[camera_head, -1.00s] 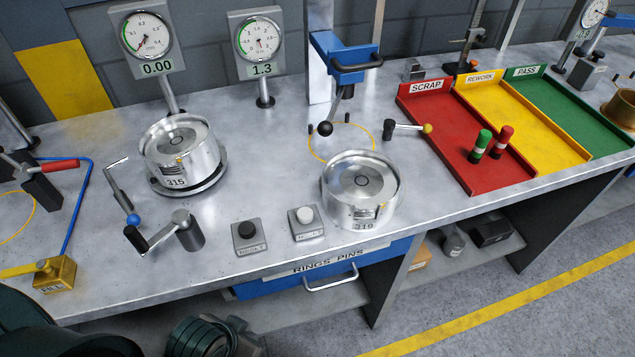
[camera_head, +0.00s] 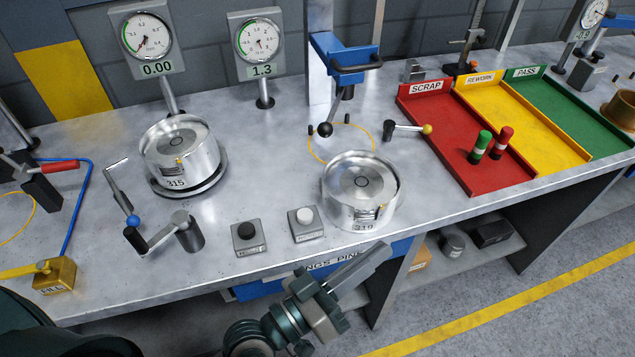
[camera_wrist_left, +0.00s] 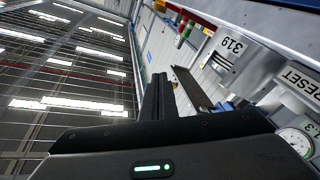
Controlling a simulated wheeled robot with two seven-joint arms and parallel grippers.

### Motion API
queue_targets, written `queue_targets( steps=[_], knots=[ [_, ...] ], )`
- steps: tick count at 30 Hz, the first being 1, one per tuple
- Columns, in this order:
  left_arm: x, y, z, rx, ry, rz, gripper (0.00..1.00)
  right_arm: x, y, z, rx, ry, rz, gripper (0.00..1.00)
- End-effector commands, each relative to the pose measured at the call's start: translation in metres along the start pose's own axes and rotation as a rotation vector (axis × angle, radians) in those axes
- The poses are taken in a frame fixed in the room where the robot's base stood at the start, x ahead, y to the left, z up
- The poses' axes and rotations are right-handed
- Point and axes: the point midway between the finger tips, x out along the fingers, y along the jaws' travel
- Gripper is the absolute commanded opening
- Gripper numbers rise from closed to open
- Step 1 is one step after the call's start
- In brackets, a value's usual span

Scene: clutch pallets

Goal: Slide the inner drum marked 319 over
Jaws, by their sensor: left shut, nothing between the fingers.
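The silver drum marked 319 (camera_head: 362,190) stands on the bench near its front edge, below the yellow ring outline on the bench top. Its 319 label also shows in the left wrist view (camera_wrist_left: 229,48). My left gripper (camera_head: 376,258) is shut and empty, just off the bench's front edge and below drum 319, apart from it. In the left wrist view the fingers (camera_wrist_left: 172,82) point toward the bench. My right gripper is in neither view.
Drum 315 (camera_head: 180,150) sits on a round base at the left. Two button boxes (camera_head: 250,238) (camera_head: 306,224) stand left of drum 319. A lever with a yellow knob (camera_head: 408,128) and the red SCRAP tray (camera_head: 440,130) lie right. The blue press (camera_head: 345,60) stands behind.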

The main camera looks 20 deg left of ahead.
Motion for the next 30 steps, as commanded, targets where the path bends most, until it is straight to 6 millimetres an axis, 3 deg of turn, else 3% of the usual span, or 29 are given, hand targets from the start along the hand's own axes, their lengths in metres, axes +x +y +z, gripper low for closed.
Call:
queue_targets(
  steps=[3,6,9,13,17,21,25,30],
  knots=[
    [0.005,0.01,-0.04,-0.105,0.191,0.025,0.0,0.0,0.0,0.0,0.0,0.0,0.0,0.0],
    [0.003,0.008,-0.069,-0.206,0.342,0.015,0.0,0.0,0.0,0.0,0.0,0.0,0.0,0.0],
    [-0.003,-0.003,-0.091,-0.315,0.48,-0.023,0.0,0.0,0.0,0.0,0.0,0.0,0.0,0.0],
    [-0.014,-0.028,-0.107,-0.462,0.629,-0.112,0.0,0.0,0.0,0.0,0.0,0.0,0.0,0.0],
    [-0.028,-0.06,-0.105,-0.607,0.742,-0.244,0.0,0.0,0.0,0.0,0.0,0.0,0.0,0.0],
    [-0.043,-0.093,-0.086,-0.738,0.813,-0.41,0.0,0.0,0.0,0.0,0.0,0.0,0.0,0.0],
    [-0.053,-0.112,-0.066,-0.816,0.836,-0.539,0.0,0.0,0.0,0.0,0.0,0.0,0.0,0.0],
    [-0.061,-0.123,-0.051,-0.856,0.843,-0.621,0.0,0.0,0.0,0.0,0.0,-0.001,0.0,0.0]
  ],
)
